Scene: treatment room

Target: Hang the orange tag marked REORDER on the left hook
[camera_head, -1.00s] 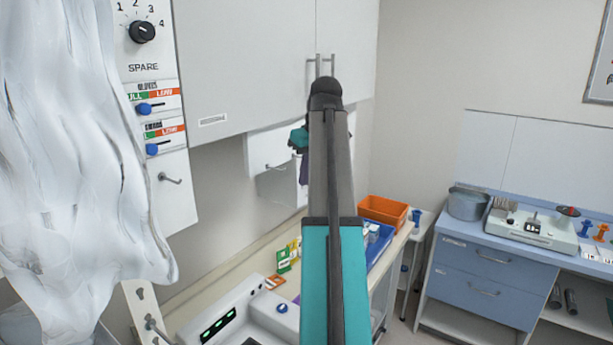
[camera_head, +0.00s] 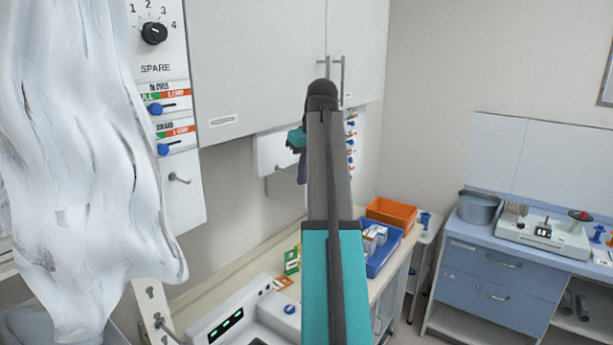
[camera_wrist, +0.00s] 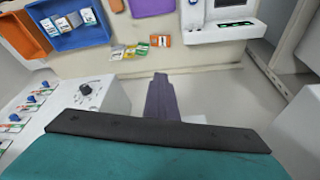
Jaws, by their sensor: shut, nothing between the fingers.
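My gripper (camera_head: 302,178) is mostly hidden behind my arm in the head view. In the wrist view its purple fingers (camera_wrist: 160,95) are together with nothing between them, held in the air above the worktop. An orange card (camera_head: 283,281) lies flat beside green and yellow packets on the worktop; it also shows in the wrist view (camera_wrist: 160,41). No REORDER lettering is readable, so I cannot tell whether it is the tag. A bare metal hook (camera_head: 179,179) sticks out of the white wall panel at left. Another peg (camera_head: 166,326) shows lower down; which is the left hook is unclear.
A blue tray (camera_head: 384,258) with small boxes and an orange bin (camera_head: 391,213) stand on the worktop. A crumpled translucent sheet (camera_head: 80,150) hangs at left, close to the wall panel. A white device with green displays (camera_head: 235,320) stands in front.

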